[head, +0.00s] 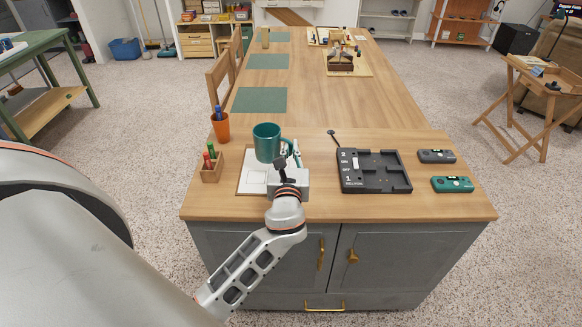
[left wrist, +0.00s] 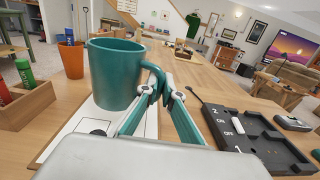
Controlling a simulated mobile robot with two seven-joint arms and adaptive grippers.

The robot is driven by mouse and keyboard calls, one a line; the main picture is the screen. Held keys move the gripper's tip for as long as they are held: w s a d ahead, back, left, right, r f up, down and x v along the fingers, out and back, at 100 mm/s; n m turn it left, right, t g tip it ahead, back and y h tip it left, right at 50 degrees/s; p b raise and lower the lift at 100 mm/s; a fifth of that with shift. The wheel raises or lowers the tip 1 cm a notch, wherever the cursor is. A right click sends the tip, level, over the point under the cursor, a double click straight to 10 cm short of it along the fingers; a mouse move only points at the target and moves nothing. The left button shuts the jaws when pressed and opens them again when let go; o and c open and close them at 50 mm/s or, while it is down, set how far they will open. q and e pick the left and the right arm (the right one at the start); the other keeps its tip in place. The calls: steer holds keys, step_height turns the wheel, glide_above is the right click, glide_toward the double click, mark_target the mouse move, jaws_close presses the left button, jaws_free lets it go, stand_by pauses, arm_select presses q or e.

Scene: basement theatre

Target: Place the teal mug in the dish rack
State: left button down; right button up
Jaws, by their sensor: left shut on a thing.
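The teal mug (head: 266,143) is upright over the far end of a white sheet on a board, near the left of the counter. It fills the upper left of the left wrist view (left wrist: 115,75). My left gripper (head: 290,155) is at the mug's right side. In the left wrist view its teal fingers (left wrist: 162,88) are shut on the mug's handle. I cannot tell whether the mug's base touches the board. My right gripper is not in view. I cannot make out a dish rack in either view.
A pen box (head: 212,170) and an orange cup (head: 220,127) stand left of the mug. A black tray (head: 373,185) and two small devices, one grey (head: 437,156) and one green (head: 452,184), lie right. Green mats (head: 259,100) lie farther along the wooden table.

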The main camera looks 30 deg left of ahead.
arm_select(q)
steer(key=shift+f, duration=0.6)
step_height(320, 180, down, 4)
steer(key=shift+r+b, duration=0.2)
steer(key=shift+b, duration=0.55)
steer(key=shift+f, duration=0.2)
steer(key=shift+f, duration=0.2)
steer(key=c, duration=2.2)
jaws_free()
